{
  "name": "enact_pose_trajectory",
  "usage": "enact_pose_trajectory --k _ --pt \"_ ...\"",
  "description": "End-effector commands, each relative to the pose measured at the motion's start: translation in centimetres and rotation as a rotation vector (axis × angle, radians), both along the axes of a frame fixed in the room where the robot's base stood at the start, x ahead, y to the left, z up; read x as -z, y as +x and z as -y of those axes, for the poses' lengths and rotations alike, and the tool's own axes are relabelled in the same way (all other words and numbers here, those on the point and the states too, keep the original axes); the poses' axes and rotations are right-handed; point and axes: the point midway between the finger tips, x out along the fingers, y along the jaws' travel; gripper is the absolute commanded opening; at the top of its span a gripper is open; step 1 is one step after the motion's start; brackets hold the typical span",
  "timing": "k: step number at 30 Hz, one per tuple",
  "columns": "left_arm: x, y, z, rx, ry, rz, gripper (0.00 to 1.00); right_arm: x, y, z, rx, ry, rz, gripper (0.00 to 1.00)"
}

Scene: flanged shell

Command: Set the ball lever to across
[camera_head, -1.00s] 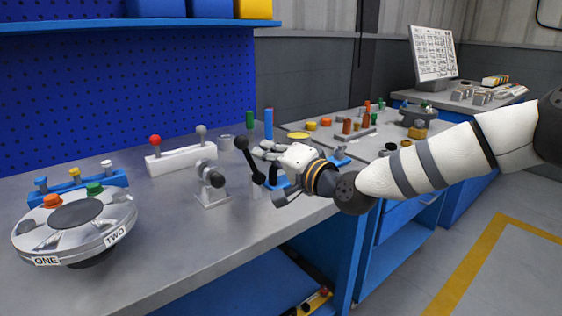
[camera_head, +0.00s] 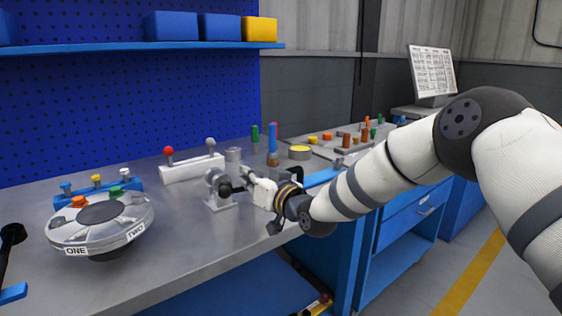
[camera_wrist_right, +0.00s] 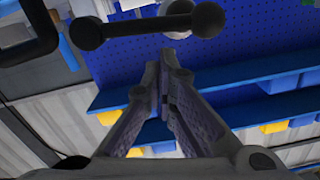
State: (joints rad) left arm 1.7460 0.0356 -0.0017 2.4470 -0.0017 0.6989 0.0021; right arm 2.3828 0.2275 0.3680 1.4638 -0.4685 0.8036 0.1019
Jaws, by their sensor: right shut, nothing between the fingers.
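The ball lever (camera_head: 226,190) is a black bar with a ball at each end. In the head view one black ball shows in front of a grey bracket (camera_head: 222,205), and the bar runs right towards my right gripper (camera_head: 247,174), which hides the rest. In the right wrist view the whole bar (camera_wrist_right: 145,28) lies nearly level across the top, with a pale round part behind it. My right gripper (camera_wrist_right: 166,68) is shut and empty, its tips just below the bar in that view. Whether they touch it I cannot tell. My left gripper is out of view.
A round silver device (camera_head: 100,222) marked ONE and TWO stands left on the bench. A white block with red and grey knobs (camera_head: 192,168) is behind the bracket.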

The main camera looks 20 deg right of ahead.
Motion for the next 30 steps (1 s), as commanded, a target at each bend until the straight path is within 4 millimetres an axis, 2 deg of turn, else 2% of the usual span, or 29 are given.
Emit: enact_pose_trajectory --k 15,27,30 --pt "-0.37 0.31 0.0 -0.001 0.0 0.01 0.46 0.93 -0.22 -0.58 0.001 -0.014 0.004 0.0" --pt "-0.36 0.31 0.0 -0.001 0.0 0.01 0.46 0.97 -0.23 -0.59 0.001 -0.013 0.003 0.0" --pt "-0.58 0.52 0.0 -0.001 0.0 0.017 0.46 0.46 -0.28 -0.61 0.002 -0.013 0.005 0.0"
